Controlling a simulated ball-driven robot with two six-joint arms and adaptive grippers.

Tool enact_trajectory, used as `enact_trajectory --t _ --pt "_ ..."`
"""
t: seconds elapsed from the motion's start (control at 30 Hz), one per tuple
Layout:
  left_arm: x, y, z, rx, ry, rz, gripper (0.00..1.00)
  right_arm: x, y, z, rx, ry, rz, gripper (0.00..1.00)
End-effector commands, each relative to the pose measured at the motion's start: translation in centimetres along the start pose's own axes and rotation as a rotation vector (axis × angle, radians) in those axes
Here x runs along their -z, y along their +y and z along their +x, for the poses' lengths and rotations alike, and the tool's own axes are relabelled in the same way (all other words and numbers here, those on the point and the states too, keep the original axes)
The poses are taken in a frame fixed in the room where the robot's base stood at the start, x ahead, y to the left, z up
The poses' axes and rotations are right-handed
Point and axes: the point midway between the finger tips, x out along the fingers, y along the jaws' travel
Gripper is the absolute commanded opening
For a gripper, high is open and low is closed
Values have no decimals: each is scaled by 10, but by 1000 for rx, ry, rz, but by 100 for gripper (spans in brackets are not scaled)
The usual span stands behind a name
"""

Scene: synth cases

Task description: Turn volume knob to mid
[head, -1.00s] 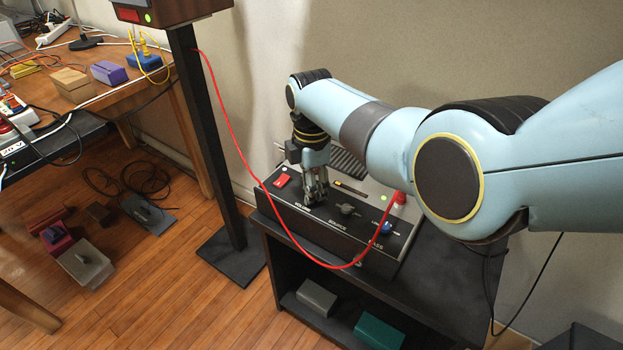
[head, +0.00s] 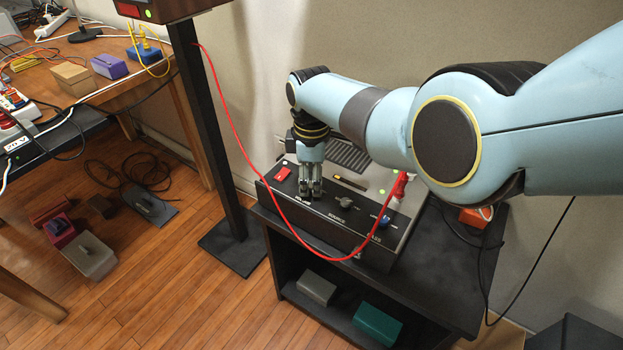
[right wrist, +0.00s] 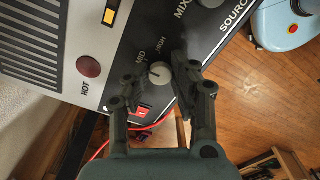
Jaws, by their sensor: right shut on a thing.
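The volume knob (right wrist: 159,74) is a small grey round knob with a pale pointer mark. In the right wrist view it sits on the dark panel beside the printed words MID and HIGH. My right gripper (right wrist: 156,84) is shut on it, with one finger on each side. In the head view my right gripper (head: 311,190) points down at the left part of the amplifier panel (head: 325,217), and its fingers hide the knob. I cannot tell exactly which mark the pointer meets. My left gripper is not in view.
A source knob (head: 345,202) and a blue knob (head: 384,221) stand right of the gripper; a red switch (head: 283,174) is to its left. A red cable (head: 262,185) hangs across the panel's front. A black post (head: 210,130) stands left of the black stand (head: 440,270).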

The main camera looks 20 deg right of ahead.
Motion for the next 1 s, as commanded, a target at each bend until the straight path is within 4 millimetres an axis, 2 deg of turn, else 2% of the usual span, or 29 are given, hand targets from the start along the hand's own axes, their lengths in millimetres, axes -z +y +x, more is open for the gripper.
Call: enact_trajectory --t 0.27,0.3,0.43,0.77,1.0 --pt "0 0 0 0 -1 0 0 -1 -1 1 3 -2 -1 0" --pt "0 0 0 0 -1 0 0 -1 -1 1 3 -2 -1 29" --pt "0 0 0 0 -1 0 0 -1 -1 1 2 -2 -1 46" --pt "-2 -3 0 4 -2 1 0 0 0 -2 0 0 -1 47" --pt "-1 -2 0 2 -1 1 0 1 0 -26 -3 2 -1 47"
